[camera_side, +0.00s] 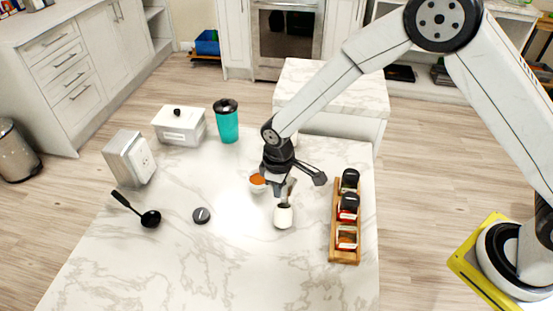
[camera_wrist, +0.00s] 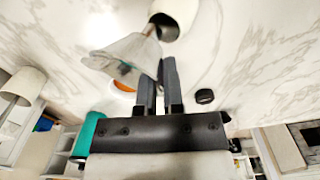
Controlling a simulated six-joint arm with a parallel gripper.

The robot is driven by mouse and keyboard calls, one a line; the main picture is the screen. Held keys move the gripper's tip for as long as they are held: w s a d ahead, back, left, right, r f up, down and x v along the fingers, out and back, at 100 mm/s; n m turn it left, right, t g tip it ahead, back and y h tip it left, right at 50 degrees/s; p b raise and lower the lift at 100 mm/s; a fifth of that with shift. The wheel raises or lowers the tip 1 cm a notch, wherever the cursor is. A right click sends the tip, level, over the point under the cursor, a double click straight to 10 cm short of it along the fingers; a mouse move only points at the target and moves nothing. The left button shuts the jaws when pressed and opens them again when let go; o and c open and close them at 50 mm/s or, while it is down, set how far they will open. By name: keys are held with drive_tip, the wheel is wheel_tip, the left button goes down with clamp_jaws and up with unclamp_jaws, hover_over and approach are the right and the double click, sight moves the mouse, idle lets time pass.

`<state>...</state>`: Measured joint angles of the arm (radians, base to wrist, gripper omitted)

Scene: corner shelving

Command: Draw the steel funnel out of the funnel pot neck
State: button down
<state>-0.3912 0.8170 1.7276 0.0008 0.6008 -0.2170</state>
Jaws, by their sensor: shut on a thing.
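The funnel pot (camera_side: 283,217) is a small white vessel on the marble counter. In the wrist view the pot (camera_wrist: 178,10) shows at the top, with its dark round mouth facing my gripper. The steel funnel (camera_wrist: 122,54) is a pale grey cone, its wide end toward the lower left and its narrow end at the pot's mouth. I cannot tell whether the spout tip is inside the neck. My gripper (camera_wrist: 160,75) is shut on the funnel at its edge. In the side view my gripper (camera_side: 279,190) is just above the pot, and the funnel is mostly hidden.
A bowl of orange contents (camera_side: 258,181) stands close behind the pot. A wooden spice rack (camera_side: 345,256) with jars is to the right. A teal tumbler (camera_side: 227,127) stands farther back. The front counter is clear.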

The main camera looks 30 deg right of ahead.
drive_tip(key=shift+w+r, duration=0.1)
drive_tip(key=shift+r, duration=0.95)
drive_tip(key=shift+r, duration=0.4)
